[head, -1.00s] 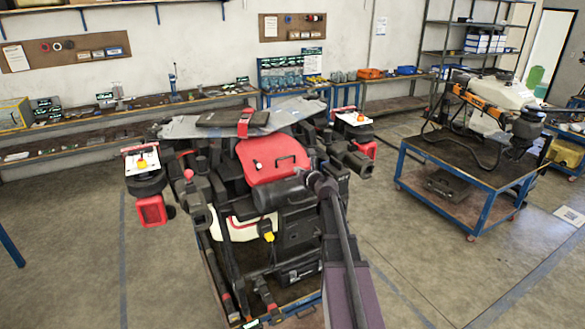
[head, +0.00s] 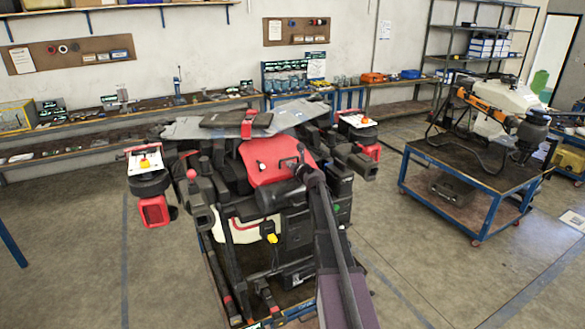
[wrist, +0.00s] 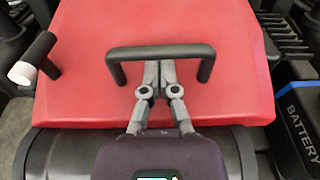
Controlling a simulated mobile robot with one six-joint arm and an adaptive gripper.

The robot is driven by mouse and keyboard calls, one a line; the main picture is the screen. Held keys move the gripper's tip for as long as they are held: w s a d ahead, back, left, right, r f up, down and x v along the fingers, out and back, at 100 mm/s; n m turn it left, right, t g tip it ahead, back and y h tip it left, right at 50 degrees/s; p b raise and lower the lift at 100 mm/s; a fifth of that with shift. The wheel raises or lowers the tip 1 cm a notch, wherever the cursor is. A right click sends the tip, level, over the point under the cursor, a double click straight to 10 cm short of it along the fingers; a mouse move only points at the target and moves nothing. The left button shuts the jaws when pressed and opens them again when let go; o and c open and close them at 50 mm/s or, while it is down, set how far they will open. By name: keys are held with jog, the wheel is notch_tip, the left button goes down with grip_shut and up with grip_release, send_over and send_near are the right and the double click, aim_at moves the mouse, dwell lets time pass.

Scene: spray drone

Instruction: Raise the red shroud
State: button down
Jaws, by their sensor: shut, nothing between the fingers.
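The red shroud (head: 263,172) covers the middle of the drone in the head view. It fills much of the wrist view (wrist: 90,85), with a black bar handle (wrist: 130,53) near its front edge. My gripper (wrist: 159,66) is shut and empty. Its fingertips lie at the middle of the handle, and the bar crosses in front of them, so they seem to reach under it. I cannot tell whether they touch it. In the head view my gripper (head: 299,152) is small and dark, over the right side of the shroud, and hides most of the handle.
A black knob with a white end (wrist: 22,73) sticks up left of the shroud. A battery (wrist: 300,110) lies to its right. Dark drone arms (head: 340,175) surround the shroud. Another drone stands on a blue cart (head: 455,200) at the right. Floor between is clear.

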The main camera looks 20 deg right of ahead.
jog(key=shift+r, duration=0.1)
dwell(0.3)
notch_tip(320, 180, up, 6)
jog(key=p, duration=0.6)
jog(key=shift+w, duration=0.1)
jog(key=shift+f, duration=0.3)
